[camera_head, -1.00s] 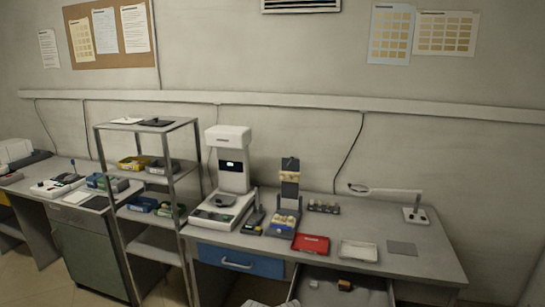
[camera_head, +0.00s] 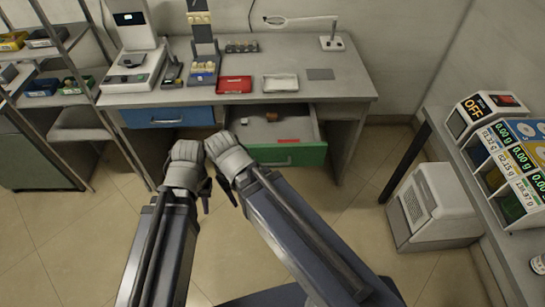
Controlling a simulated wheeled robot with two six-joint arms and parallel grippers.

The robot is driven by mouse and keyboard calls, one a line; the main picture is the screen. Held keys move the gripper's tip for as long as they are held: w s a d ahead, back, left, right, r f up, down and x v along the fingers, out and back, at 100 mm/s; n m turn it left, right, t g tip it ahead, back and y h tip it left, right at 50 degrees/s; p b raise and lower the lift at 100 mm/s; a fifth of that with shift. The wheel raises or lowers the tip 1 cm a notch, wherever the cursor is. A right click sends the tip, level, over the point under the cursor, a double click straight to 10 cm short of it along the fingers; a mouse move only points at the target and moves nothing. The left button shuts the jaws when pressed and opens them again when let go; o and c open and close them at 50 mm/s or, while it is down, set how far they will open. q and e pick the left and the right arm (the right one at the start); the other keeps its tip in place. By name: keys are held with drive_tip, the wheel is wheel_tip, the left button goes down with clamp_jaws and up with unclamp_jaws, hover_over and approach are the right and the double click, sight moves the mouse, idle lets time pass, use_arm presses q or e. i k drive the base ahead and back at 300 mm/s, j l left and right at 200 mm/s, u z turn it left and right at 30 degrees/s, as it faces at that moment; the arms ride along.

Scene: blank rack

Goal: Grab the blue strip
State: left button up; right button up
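I cannot make out a blue strip for certain. A flat red strip (camera_head: 289,141) lies in the open drawer (camera_head: 312,122) with a green front, at the bench's front. A small white block (camera_head: 244,121) and a brown block (camera_head: 250,98) are also in that drawer. My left gripper (camera_head: 203,192) and my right gripper (camera_head: 226,187) hang close together in front of the bench, left of the green drawer front. Their dark fingers point down and overlap in view, so I cannot tell whether they are open. I see nothing held in them.
A shut blue-fronted drawer (camera_head: 168,117) is left of the open one. A red tray (camera_head: 234,85) and a pale tray (camera_head: 281,83) lie on the bench. A metal shelf (camera_head: 82,133) stands left; a side table with displays (camera_head: 505,150) and a white cabinet (camera_head: 430,203) stand right.

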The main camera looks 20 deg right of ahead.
sight(201, 75)
drive_tip(key=z, duration=0.25)
drive_tip(key=i+j+z, duration=0.15)
drive_tip(key=j+z, duration=0.15)
drive_tip(key=z, duration=0.2)
drive_tip(key=j+z, duration=0.35)
drive_tip(key=z, duration=0.15)
drive_tip(key=j+z, duration=0.4)
drive_tip(key=j, duration=1.85)
drive_tip(key=k, duration=0.05)
